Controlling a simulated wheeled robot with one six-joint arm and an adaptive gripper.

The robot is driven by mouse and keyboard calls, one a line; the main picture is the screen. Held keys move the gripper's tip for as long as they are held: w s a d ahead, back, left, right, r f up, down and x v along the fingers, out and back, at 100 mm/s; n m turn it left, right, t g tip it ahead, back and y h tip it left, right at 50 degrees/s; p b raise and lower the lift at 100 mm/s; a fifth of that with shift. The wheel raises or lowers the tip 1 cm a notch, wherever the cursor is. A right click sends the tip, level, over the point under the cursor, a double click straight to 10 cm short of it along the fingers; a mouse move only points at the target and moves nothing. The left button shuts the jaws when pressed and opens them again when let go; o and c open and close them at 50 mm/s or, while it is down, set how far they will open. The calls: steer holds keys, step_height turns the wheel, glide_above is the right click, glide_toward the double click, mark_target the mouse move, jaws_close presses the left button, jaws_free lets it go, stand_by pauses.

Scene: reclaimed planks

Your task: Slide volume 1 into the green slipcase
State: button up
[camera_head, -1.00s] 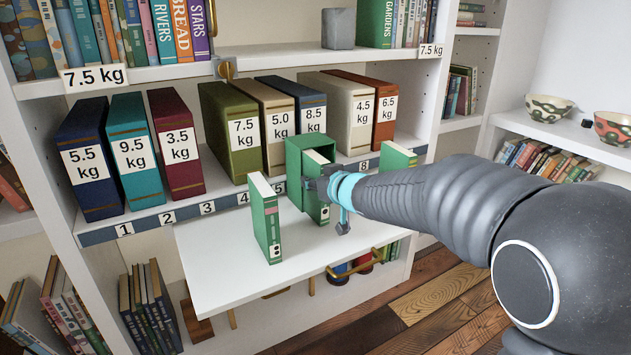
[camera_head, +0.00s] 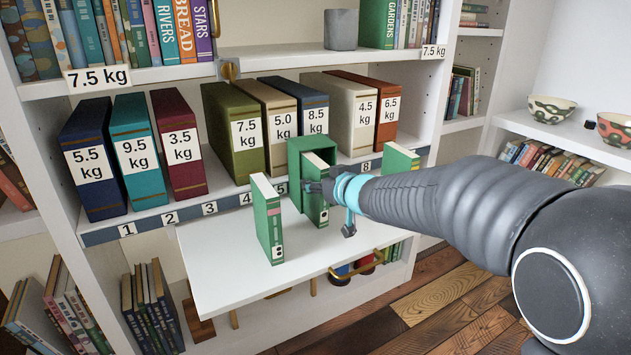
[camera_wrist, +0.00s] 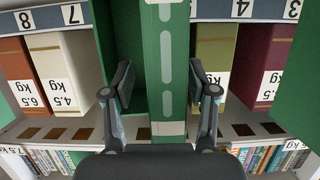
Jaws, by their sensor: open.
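The green slipcase (camera_head: 294,160) stands on the white fold-down board against the shelf, its open side facing me. A thin green volume (camera_head: 313,203) stands upright, partly inside the slipcase with its spine end sticking out. It looks like volume 1, but its mark is too small to read surely. In the wrist view its green spine (camera_wrist: 167,60) runs between my fingers, and the slipcase interior (camera_wrist: 128,50) shows to its left. My gripper (camera_wrist: 164,92) is open, with one finger on each side of the spine; whether either touches is unclear. My wrist hides part of the volume.
A second green volume with two dots (camera_head: 268,225) stands upright to the left on the board (camera_head: 230,270). Another green volume (camera_head: 400,160) stands right of the slipcase. Weight-labelled books, such as the olive one (camera_head: 226,115), line the shelf behind. The board's front left is clear.

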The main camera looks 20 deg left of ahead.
steer(key=v, duration=0.9)
steer(key=shift+s+d, duration=0.25)
steer(key=shift+r, duration=0.1)
